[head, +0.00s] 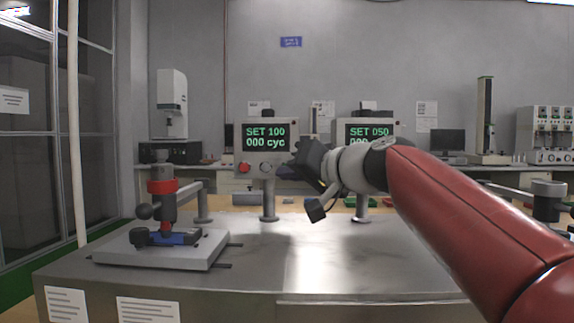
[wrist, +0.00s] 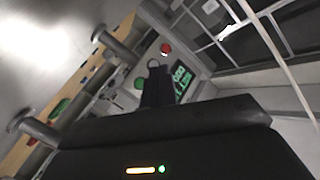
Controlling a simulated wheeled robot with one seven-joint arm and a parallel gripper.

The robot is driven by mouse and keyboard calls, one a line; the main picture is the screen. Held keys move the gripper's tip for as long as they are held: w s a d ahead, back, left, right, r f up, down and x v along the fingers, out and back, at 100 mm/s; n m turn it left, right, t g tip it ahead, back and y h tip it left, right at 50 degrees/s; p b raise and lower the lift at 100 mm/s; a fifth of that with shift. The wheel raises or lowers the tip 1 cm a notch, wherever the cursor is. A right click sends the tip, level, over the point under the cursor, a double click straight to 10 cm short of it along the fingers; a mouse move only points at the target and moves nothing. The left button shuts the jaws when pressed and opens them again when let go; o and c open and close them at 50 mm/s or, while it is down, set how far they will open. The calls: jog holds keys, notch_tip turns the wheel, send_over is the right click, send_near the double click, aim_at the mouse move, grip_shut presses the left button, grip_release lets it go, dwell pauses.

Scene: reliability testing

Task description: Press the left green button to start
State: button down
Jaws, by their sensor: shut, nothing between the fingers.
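The left control box (head: 282,130) stands on a post, its screen reading "SET 100 000 cyc". My gripper (head: 284,173) is shut and empty, raised at the box's lower right, and covers the green button in the head view. In the wrist view, the green button (wrist: 140,83) shows beside my shut fingers (wrist: 154,68), with the knob near the tips and the red button (wrist: 165,48) beyond. I cannot tell whether the fingers touch the panel.
A right control box (head: 392,128), reading "SET 050", is partly behind my arm. A test rig (head: 162,240) with a red collar stands on the steel table (head: 330,255) at left. The table's middle is bare. A glazed partition runs along the left.

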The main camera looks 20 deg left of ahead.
jog(key=w+a+p, duration=0.1)
jog(key=w+p, duration=0.1)
jog(key=w, duration=0.4)
jog(key=shift+a+p, duration=0.25)
jog(key=shift+p, duration=0.1)
jog(key=shift+w, duration=0.2)
dwell(1.5)
jog(key=shift+w+a, duration=0.1)
jog(key=shift+w, duration=0.2)
